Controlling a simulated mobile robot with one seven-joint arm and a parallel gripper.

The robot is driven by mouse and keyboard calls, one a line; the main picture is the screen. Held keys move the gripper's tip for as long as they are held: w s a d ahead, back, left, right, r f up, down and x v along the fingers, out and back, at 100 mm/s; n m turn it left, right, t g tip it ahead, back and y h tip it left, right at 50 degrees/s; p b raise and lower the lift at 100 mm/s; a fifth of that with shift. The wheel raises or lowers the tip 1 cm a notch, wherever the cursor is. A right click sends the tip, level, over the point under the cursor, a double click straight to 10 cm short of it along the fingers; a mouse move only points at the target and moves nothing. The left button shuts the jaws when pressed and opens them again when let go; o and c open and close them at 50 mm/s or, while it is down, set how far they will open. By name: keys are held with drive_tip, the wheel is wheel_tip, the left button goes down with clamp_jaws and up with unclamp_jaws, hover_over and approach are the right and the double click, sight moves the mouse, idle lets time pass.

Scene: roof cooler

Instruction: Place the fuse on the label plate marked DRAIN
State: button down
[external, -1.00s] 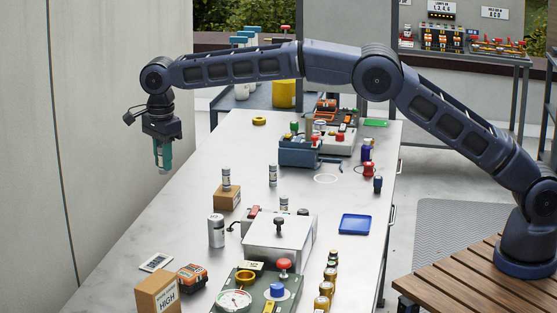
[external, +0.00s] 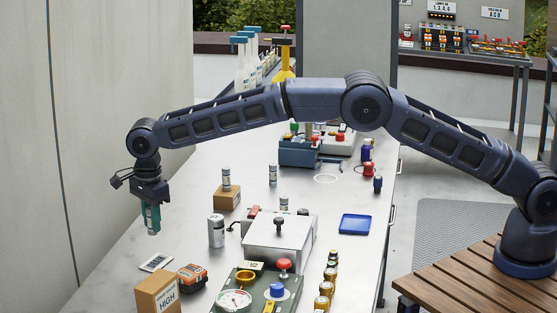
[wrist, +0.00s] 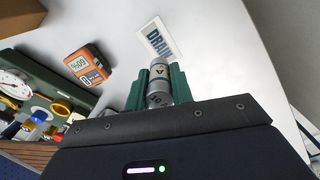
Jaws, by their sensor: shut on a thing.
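My gripper (external: 153,218) hangs above the left part of the table in the external view, its green fingers pointing down. The fuse is mostly hidden between the fingers in the external view. The white label plate marked DRAIN (wrist: 158,40) lies flat on the table, just beyond the fuse in the wrist view. In the external view the plate (external: 156,262) lies below and nearer the camera than my gripper. The fuse is held above the table, apart from the plate.
An orange and black meter (external: 192,278) and a cardboard box marked HIGH (external: 158,293) stand close to the plate. A grey cylinder (external: 216,231) stands behind it to the right. A green panel with a gauge (external: 234,301) is further right. Table left of the plate is clear.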

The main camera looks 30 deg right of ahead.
drive_tip(key=shift+f, duration=4)
drive_tip(key=shift+f, duration=0.1)
drive_tip(key=c, duration=1.2)
unclamp_jaws()
wheel_tip(320, 180, up, 12)
drive_tip(key=shift+r, duration=0.1)
